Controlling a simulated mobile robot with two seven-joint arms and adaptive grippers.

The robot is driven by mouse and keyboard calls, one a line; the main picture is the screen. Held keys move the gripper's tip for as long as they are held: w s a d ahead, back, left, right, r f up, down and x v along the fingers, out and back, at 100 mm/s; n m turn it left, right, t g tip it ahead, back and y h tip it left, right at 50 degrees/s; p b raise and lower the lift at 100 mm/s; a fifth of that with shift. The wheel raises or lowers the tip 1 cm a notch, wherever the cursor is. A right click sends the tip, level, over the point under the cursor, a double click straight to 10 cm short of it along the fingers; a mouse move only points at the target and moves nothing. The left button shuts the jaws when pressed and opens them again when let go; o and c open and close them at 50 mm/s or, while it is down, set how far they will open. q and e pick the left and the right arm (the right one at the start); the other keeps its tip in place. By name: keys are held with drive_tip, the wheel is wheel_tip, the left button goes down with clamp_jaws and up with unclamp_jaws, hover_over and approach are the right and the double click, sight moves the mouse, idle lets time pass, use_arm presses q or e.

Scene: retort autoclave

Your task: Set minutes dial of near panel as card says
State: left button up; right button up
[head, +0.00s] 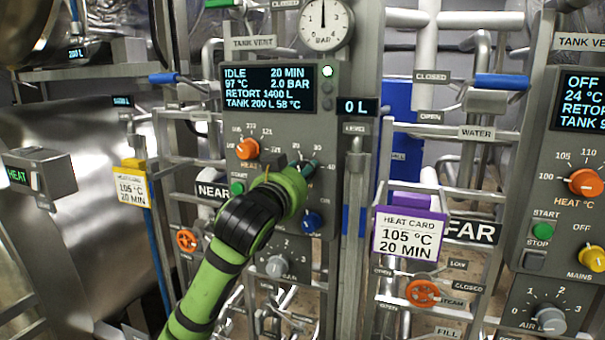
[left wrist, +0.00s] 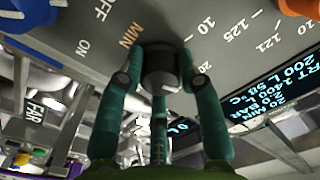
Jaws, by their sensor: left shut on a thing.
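The near panel (head: 285,130) is grey, and its display (head: 268,90) reads IDLE, 20 MIN, 97 °C, 2.0 BAR. The minutes dial (left wrist: 161,72) is a dark round knob beside the MIN label in the left wrist view. My left gripper (left wrist: 160,60) is shut on it, one teal finger on each side. In the head view my left gripper (head: 300,168) and arm hide most of the dial, so its pointer cannot be read. The purple-framed heat card (head: 408,238) reads 105 °C, 20 MIN. My right gripper is not in view.
An orange heat dial (head: 248,149), green start button (head: 237,188) and blue switch (head: 311,221) sit close around my gripper. A yellow-topped card (head: 131,188) at left also reads 105 °C, 20 MIN. The far panel's display (head: 582,102) reads OFF. Pipes and valves surround the panels.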

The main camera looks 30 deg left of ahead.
use_arm(q)
drive_tip(key=shift+w+d+f+n, duration=0.1)
drive_tip(key=shift+f+n, duration=0.45)
drive_tip(key=shift+n, duration=0.45)
drive_tip(key=o, duration=1.1)
drive_tip(key=shift+o, duration=0.2)
drive_tip(key=shift+r, duration=0.1)
drive_tip(key=shift+r, duration=0.1)
drive_tip(key=shift+s, duration=0.25)
drive_tip(key=v, duration=0.7)
